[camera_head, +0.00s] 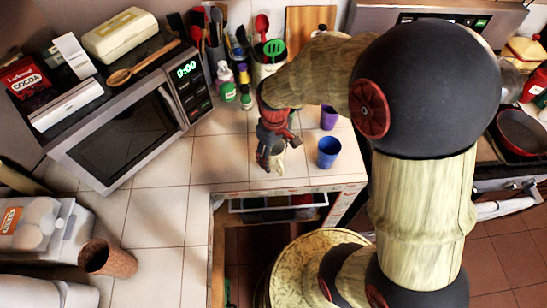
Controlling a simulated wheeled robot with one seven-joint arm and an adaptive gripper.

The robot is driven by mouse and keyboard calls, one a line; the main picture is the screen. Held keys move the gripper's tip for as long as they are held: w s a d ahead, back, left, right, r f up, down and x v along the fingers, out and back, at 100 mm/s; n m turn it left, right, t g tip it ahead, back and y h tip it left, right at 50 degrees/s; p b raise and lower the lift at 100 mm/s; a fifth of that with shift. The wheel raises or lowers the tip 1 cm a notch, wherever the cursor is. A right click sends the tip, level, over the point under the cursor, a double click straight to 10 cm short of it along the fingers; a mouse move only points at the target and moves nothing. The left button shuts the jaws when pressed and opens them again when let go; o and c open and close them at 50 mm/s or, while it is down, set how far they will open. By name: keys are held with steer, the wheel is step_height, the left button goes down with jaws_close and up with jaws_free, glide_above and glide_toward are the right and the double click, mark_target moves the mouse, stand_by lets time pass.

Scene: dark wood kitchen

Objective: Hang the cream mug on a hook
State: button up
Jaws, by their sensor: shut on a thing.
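My gripper (270,156) points down over the tiled counter, near its front edge. It is shut on the cream mug (279,160). The mug is small in the picture and partly hidden by the dark fingers, so I cannot tell which part of it they hold. I also cannot tell whether the mug touches the counter. I cannot make out a hook in this view.
A blue cup (328,152) and a purple cup (329,118) stand right of my gripper. Bottles (227,90) and utensil holders are behind it. A microwave (120,135) stands left. A brown cup (107,258) is at lower left. Below the counter is an open drawer (280,213).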

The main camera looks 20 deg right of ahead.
mark_target(282, 158)
steer(key=s+r+p, duration=0.1)
steer(key=s+r, duration=0.1)
steer(key=r, duration=0.1)
steer(key=s+r, duration=0.3)
steer(key=shift+s+d+r+p, duration=0.15)
steer(key=shift+s+p, duration=0.05)
steer(key=shift+p, duration=0.15)
steer(key=s+r+p, duration=0.1)
steer(key=s+r, duration=0.2)
steer(key=s, duration=0.5)
steer(key=shift+s+d, duration=0.2)
steer(key=shift+d, duration=0.1)
steer(key=shift+w, duration=0.1)
